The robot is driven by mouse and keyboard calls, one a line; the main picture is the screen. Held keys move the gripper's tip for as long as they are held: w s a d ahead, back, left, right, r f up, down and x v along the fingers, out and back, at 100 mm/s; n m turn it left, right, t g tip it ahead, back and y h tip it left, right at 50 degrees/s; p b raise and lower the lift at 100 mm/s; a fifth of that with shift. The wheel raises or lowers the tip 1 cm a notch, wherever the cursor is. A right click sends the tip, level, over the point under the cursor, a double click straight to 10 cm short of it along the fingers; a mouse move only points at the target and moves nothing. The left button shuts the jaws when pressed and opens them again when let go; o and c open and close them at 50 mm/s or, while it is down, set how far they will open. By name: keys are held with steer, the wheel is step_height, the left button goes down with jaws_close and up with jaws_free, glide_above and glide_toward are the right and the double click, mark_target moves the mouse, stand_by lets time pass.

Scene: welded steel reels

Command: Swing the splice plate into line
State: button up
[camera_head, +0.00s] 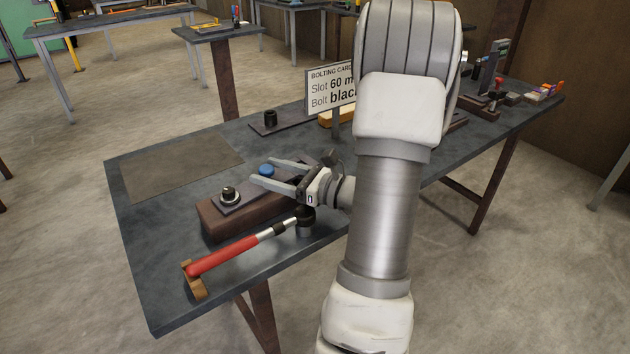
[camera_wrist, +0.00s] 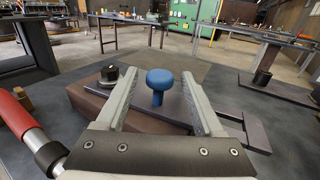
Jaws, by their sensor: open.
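The splice plate (camera_head: 238,204) is a flat dark plate lying on a brown block (camera_head: 213,222). A bolt with a nut (camera_head: 229,194) stands at its left end, and the plate also shows in the wrist view (camera_wrist: 180,106). A blue round knob (camera_head: 266,170) on a short stem rises from the plate; it also shows in the wrist view (camera_wrist: 160,78). My gripper (camera_head: 262,172) is open, with one finger on each side of the knob. In the wrist view clear gaps show between the knob and both fingers. The plate's right end is partly hidden by my gripper.
A red-handled wrench (camera_head: 228,256) lies along the table's front edge, close to the block, its handle end by a wooden rest (camera_head: 197,287). The grey table (camera_head: 140,285) is clear at front left.

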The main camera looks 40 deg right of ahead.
steer(key=p+v, duration=0.1)
steer(key=v, duration=1.2)
steer(key=shift+s+p, duration=0.15)
steer(key=shift+p, duration=0.25)
steer(key=shift+c, duration=0.2)
